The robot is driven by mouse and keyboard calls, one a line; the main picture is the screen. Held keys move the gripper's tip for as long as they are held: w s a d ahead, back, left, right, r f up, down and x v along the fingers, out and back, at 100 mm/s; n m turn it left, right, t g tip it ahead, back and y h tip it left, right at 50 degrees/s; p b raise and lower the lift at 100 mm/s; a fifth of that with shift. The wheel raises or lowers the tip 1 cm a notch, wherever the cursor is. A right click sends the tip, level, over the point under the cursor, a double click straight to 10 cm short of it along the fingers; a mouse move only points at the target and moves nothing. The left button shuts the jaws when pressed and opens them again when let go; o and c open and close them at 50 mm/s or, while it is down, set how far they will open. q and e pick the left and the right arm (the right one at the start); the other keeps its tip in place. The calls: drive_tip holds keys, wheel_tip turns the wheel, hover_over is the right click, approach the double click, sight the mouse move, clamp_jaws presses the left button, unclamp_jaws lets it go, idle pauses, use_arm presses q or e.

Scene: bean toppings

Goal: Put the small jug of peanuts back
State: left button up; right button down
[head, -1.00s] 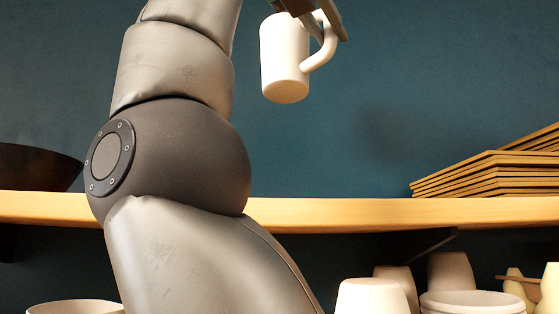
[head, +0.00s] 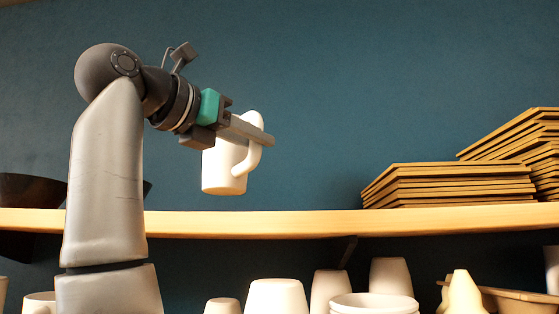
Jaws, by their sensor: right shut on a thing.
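The small white jug (head: 222,168) hangs nearly upright, its base a little above the wooden shelf (head: 300,222) in the picture. Its handle (head: 256,158) faces right. My right gripper (head: 262,136) is shut on the jug near its rim and handle. The fingers hide part of the jug's upper side, and the contents cannot be seen. How far the jug is from the shelf in depth is hard to tell. My left gripper is not in view.
A stack of wooden boards (head: 448,185) lies on the shelf's right, with a second stack (head: 525,140) beside it. A dark bowl (head: 32,190) stands at the left. The shelf between bowl and boards looks clear. White cups (head: 277,297) and bowls stand below.

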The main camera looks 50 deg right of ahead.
sight(249, 161)
drive_tip(key=shift+w+f, duration=0.1)
drive_tip(key=shift+f, duration=0.15)
wheel_tip(249, 161, down, 3)
drive_tip(key=shift+a+f+b, duration=0.1)
drive_tip(key=shift+f+b, duration=0.05)
drive_tip(key=shift+b, duration=1.1)
drive_tip(key=shift+w+f, duration=0.1)
drive_tip(key=shift+f, duration=0.15)
drive_tip(key=shift+w, duration=0.15)
drive_tip(key=shift+r, duration=0.1)
drive_tip(key=shift+f+b, duration=0.2)
drive_tip(key=shift+b, duration=0.1)
drive_tip(key=c, duration=0.7)
unclamp_jaws()
